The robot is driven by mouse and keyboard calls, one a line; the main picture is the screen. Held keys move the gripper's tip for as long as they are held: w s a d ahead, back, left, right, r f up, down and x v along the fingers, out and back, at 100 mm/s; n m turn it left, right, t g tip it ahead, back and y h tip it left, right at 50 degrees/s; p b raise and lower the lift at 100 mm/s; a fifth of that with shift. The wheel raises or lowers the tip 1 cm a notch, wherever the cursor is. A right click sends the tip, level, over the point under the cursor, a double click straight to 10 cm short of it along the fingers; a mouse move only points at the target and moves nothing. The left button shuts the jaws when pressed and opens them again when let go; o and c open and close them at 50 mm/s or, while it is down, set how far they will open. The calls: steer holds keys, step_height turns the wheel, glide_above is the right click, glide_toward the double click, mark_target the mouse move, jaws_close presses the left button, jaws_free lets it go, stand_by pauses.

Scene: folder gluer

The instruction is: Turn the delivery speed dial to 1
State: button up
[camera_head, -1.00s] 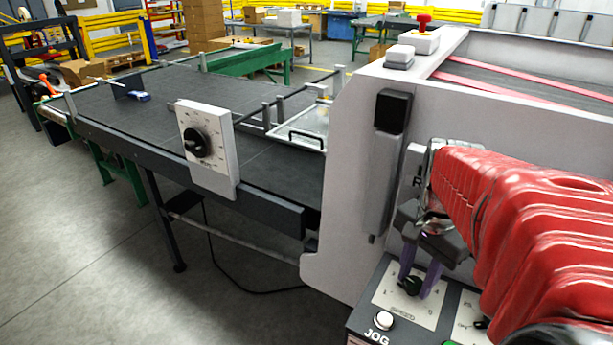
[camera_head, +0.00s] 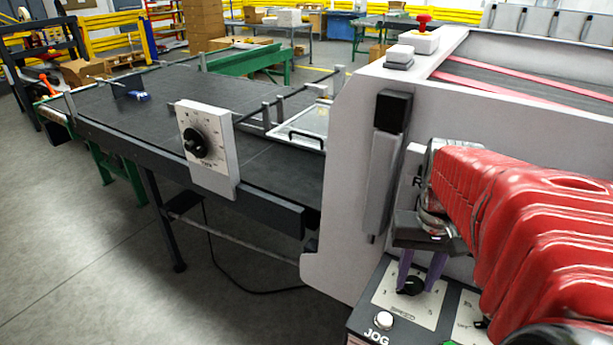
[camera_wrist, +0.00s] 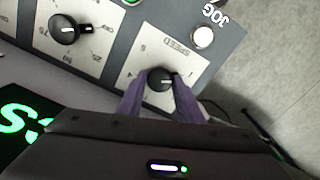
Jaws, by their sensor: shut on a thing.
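The dial under my gripper is a black knob (camera_head: 410,286) on a white plate marked SPEED with numbers, on the grey control panel. My gripper (camera_head: 420,275), with purple fingers, reaches down over it and is shut on it. In the wrist view the fingers stand on either side of the speed knob (camera_wrist: 160,79); its white pointer line shows, but the exact number it points at is hard to read. Another black dial (camera_head: 197,142) on a white box stands by the conveyor, with no gripper near it.
A white JOG button (camera_head: 384,320) sits beside the speed plate. A second black knob (camera_wrist: 64,29) is on the neighbouring plate in the wrist view. The machine's pale side wall (camera_head: 350,190) rises behind the panel. A dark conveyor (camera_head: 150,105) extends left.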

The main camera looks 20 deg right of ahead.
mark_target(414, 282)
stand_by(0.3)
steer(key=o, duration=1)
steer(key=shift+o, duration=0.2)
step_height(414, 282, up, 14)
steer(key=shift+w+f, duration=0.1)
stand_by(0.5)
